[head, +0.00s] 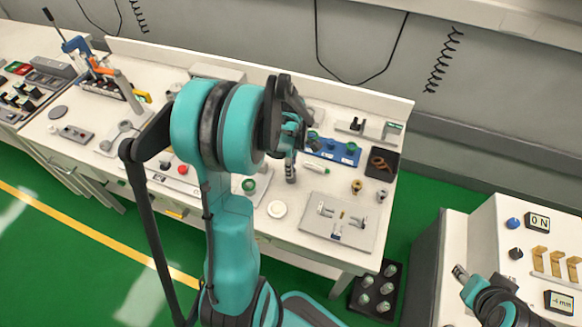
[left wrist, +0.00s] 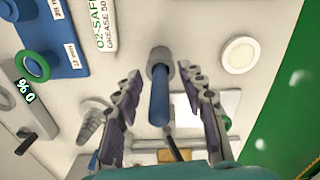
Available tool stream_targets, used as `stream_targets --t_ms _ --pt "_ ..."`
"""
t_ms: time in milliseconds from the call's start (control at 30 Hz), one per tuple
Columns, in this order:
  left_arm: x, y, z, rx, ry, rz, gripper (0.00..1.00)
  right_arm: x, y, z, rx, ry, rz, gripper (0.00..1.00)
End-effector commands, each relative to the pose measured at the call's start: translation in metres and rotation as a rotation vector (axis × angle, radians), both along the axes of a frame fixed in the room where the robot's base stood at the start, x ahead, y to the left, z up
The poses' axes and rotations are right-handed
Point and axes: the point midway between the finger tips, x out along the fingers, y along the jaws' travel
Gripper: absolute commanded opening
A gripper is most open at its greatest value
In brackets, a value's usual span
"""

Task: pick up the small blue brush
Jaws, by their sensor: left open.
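The small blue brush (left wrist: 160,103) shows in the left wrist view as a blue handle with a grey cylindrical piece at its far end. It lies between the two fingers of my left gripper (left wrist: 160,76), with a visible gap on both sides. My left gripper (head: 291,147) is open and empty above the bench in the head view. A grey cylinder (head: 291,172) shows just below it there; the blue handle is mostly hidden by the gripper. My right gripper (head: 461,273) is at the lower right, small and partly seen; its jaws are unclear.
A white grease tube (left wrist: 103,25) and a blue labelled block (left wrist: 65,48) are close by. A white disc (head: 277,209) and a grey plate with metal fittings (head: 362,238) lie nearer the bench's front. A black tray (head: 393,160) is to the right.

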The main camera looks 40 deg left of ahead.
Motion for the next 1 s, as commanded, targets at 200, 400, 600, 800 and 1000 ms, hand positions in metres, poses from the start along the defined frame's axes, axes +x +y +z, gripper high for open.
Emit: stream_targets --t_ms 200,400,600,800,1000 --pt "0.0 0.0 0.001 0.0 0.0 0.0 0.09 0.0 0.0 0.001 0.0 0.0 0.0 0.4" --pt "0.0 0.0 0.001 0.0 0.0 0.0 0.0 0.0 0.0 0.0 0.0 0.0 0.0 0.4" --pt "0.0 0.0 0.003 0.0 0.0 0.0 0.0 0.0 0.0 0.001 0.0 0.0 0.0 0.4" --pt "0.0 0.0 0.034 0.0 0.0 0.0 0.0 0.0 0.0 0.013 0.0 0.0 0.0 0.4" --pt "0.0 0.0 0.076 0.0 0.0 0.0 0.0 0.0 0.0 0.025 0.0 0.0 0.0 0.4"
